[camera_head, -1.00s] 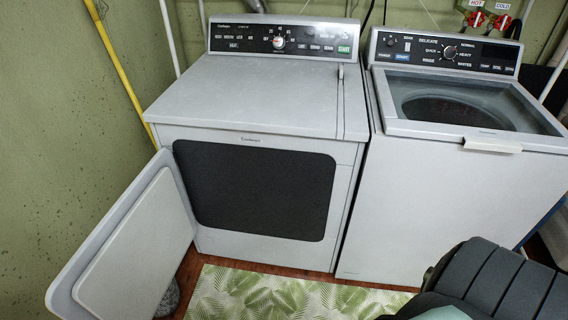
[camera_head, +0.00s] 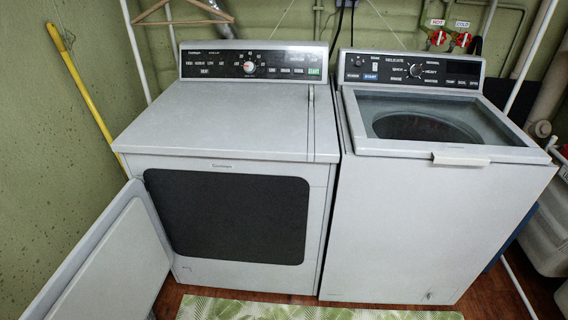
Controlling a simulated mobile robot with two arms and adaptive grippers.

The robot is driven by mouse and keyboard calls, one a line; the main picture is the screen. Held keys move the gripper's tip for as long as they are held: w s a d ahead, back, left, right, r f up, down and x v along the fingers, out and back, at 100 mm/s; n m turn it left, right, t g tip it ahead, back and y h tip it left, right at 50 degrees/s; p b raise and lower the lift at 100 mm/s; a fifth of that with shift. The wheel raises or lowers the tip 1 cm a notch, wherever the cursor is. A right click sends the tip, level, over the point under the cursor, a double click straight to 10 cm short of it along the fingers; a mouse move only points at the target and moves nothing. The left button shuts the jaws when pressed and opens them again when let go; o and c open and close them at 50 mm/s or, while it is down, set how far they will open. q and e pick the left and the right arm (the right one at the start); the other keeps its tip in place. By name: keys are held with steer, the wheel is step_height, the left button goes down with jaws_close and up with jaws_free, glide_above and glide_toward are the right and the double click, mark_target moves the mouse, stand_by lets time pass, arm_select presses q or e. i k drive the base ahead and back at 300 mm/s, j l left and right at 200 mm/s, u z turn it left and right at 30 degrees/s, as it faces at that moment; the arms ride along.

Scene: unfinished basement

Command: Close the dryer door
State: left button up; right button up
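The dryer (camera_head: 215,130) is a white machine at the centre left, with a black control panel on top. Its dryer door (camera_head: 118,268) stands wide open, swung out to the left on the left side of the dark front opening (camera_head: 228,216). The lower left of the door is cut off by the picture's edge. Neither of my grippers shows in the head view.
A white washer (camera_head: 425,220) with a see-through lid stands close to the right of the dryer. A green leaf-pattern mat (camera_head: 300,310) lies on the floor in front. A yellow pole (camera_head: 85,90) leans at the left wall. Grey bins (camera_head: 545,235) stand at the right.

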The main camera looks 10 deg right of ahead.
mark_target(118, 269)
steer(key=j+u, duration=0.2)
steer(key=u, duration=0.3)
steer(key=j+u, duration=0.25)
steer(key=u, duration=0.25)
steer(key=i+j+u, duration=0.1)
steer(key=u, duration=0.4)
steer(key=j, duration=0.1)
